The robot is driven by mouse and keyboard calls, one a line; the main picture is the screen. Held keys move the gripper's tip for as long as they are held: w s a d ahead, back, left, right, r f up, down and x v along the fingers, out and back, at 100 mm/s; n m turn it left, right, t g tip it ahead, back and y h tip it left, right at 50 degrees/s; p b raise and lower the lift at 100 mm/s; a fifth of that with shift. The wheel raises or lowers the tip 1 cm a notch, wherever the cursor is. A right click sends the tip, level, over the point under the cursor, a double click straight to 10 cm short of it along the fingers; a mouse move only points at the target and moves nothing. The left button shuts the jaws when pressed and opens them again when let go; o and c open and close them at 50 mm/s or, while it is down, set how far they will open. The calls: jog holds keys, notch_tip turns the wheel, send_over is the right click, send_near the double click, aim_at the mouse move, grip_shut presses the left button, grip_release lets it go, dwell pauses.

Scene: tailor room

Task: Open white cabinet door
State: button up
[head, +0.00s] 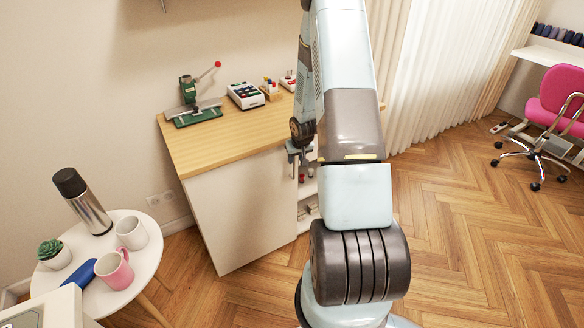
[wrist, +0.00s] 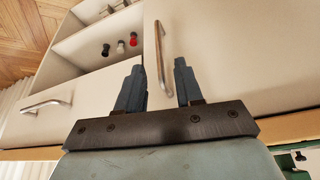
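In the wrist view a plain white door (wrist: 235,55) fills the right side. Its long metal handle (wrist: 160,50) runs upright in the picture. My gripper (wrist: 158,66) is open, with one finger on either side of the handle's line. I cannot tell how far the handle reaches between the fingers, and no grip on it shows. The door looks closed. In the head view my gripper (head: 297,158) is at the cabinet's front, partly hidden.
Beside the door are an open shelf with small spools (wrist: 121,44) and a drawer front with another handle (wrist: 46,104). A green press (head: 195,108) stands on the wooden top (head: 222,140). A round table (head: 135,262) with mugs is at left.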

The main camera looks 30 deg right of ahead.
aim_at(294, 164)
jog(key=x, duration=0.7)
jog(key=shift+f, duration=0.1)
jog(key=shift+c, duration=0.5)
grip_shut()
